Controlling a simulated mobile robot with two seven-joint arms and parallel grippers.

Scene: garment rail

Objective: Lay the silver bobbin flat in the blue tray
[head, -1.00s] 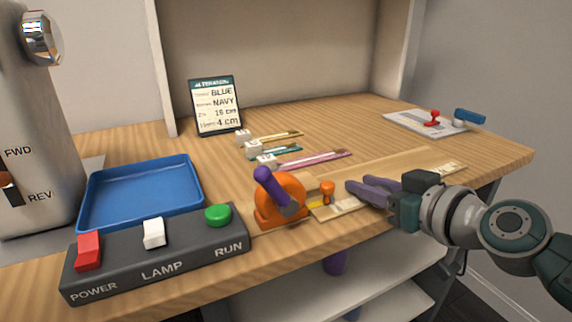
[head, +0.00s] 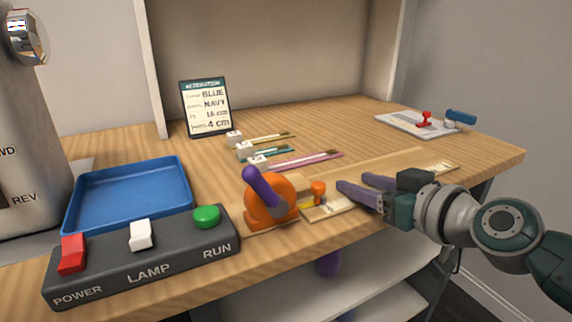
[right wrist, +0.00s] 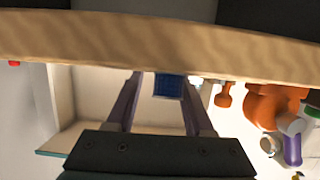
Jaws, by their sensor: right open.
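The blue tray (head: 128,224) lies empty on the table at the left in the head view, behind a dark switch panel. I cannot make out a silver bobbin in either view. My right gripper (head: 358,184) is open, low over the front of the table, to the right of an orange device with a purple lever (head: 271,197). Its two purple fingers also show in the right wrist view (right wrist: 162,80), with a small dark blue shape (right wrist: 168,86) seen between them that I cannot identify. My left gripper is not in view.
The switch panel (head: 145,262) stands in front of the tray. A grey machine (head: 30,150) is at the left. A sign (head: 205,108) and several coloured strips with white blocks (head: 295,160) are in the middle. A white board (head: 408,124) with a red stamp lies back right.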

